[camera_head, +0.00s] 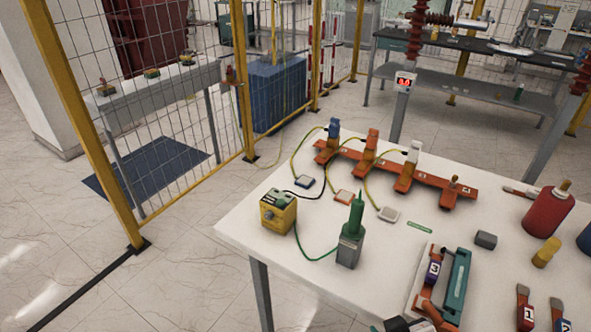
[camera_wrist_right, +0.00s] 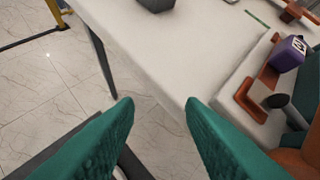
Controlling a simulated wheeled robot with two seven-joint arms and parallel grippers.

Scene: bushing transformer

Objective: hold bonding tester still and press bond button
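The bonding tester appears to be the small yellow box (camera_head: 278,212) with a dark-and-pale top, upright near the table's left corner. Its top controls are too small for me to tell the bond button apart. A green lead runs from it to a green probe (camera_head: 356,212) standing in a grey holder (camera_head: 349,248); the holder's base shows in the right wrist view (camera_wrist_right: 156,4). My right gripper (camera_wrist_right: 160,106) is open and empty, its two green fingers wide apart near the table's front edge, away from the tester. In the head view I cannot pick out its fingertips clearly. My left gripper is not in view.
The white table (camera_head: 305,225) holds an orange rack (camera_head: 430,183) with clamps and yellow leads, a tray with a purple-labelled tool (camera_head: 433,268), a teal piece (camera_head: 456,283), and a red bottle (camera_head: 548,210). Yellow-framed mesh fencing (camera_head: 90,110) stands behind left.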

